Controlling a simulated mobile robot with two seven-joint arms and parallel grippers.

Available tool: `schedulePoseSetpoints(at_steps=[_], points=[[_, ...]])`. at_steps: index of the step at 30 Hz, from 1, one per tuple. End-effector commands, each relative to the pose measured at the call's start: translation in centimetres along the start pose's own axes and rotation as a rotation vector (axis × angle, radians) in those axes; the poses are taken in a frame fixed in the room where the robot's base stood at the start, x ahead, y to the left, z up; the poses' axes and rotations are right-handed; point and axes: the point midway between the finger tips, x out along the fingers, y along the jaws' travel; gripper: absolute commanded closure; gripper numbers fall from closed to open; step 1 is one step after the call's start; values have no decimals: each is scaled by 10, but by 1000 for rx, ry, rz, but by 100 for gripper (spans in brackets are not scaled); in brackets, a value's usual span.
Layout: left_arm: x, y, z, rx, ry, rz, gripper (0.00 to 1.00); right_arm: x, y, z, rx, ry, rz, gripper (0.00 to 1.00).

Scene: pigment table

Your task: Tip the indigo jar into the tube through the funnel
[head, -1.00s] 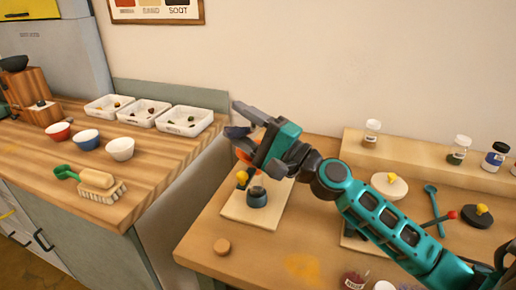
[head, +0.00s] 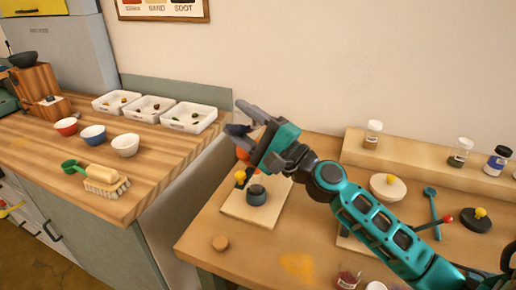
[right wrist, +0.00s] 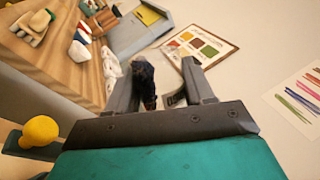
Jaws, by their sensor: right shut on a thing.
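My right gripper (head: 243,118) is raised over the pale board on the front table. It is shut on a dark blue-black thing (right wrist: 146,80), which looks like the indigo jar and is tilted between the fingers in the right wrist view. Below the gripper, an orange part (head: 242,154), possibly the funnel, is mostly hidden. Under it stand a grey-blue round pot or base (head: 256,195) and a yellow knob (head: 240,176), which also shows in the right wrist view (right wrist: 40,131). I cannot make out the tube. My left gripper is not in view.
A back shelf (head: 415,156) holds a clear jar (head: 373,133), a green-filled jar (head: 460,152) and a blue-labelled jar (head: 496,160). A cork-like disc (head: 220,243) lies in front of the pale board (head: 238,212). The left counter holds bowls, trays and a brush (head: 102,179).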

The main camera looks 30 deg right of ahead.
Motion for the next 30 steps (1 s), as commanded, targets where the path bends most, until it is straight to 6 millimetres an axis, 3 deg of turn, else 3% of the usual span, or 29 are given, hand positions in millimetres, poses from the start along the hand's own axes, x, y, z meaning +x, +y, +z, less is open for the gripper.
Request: schedulePoseSetpoints(at_steps=[30], points=[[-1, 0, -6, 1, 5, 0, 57, 8, -3, -8, 94, 29, -16, 80]])
